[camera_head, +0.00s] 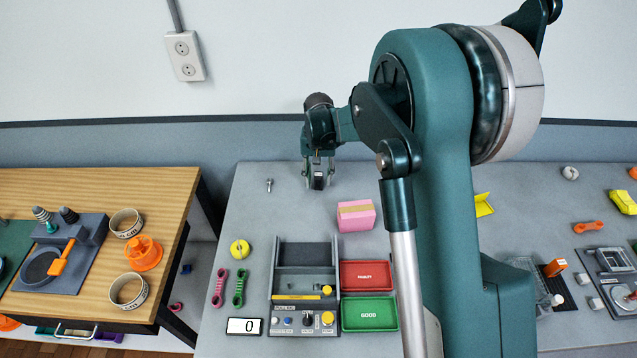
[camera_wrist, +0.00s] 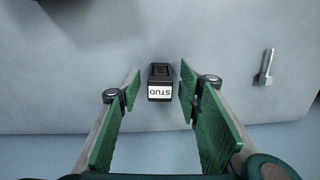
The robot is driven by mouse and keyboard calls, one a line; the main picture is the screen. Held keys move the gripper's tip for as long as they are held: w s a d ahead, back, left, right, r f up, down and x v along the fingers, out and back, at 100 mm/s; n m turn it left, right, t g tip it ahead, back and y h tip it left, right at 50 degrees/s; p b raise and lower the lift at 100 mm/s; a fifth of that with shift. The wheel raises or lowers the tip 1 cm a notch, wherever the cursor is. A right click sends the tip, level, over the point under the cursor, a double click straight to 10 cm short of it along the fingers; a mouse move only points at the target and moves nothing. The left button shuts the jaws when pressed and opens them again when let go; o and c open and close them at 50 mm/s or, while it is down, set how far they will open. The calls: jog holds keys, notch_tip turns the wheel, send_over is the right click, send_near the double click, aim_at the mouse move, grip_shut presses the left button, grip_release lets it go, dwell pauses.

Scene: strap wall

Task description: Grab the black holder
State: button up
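The black holder (camera_wrist: 160,72) is a small dark block with a white label reading STUD, near the middle of the wrist view. In the head view the black holder (camera_head: 317,182) is at the far part of the grey table. My gripper (camera_wrist: 160,95) is open, with one green-padded finger on each side of the holder and a visible gap on both sides. In the head view my gripper (camera_head: 318,174) points down at the holder. I cannot tell how far the fingertips reach down along it.
A metal bolt (camera_wrist: 264,68) lies to the right of the holder in the wrist view; this bolt (camera_head: 269,185) is on its left in the head view. A pink box (camera_head: 356,219) stands nearer. Red (camera_head: 366,274) and green (camera_head: 369,314) trays sit farther forward.

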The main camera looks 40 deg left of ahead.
jog(key=shift+f, duration=0.65)
jog(key=shift+c, duration=0.3)
jog(key=c, duration=0.9)
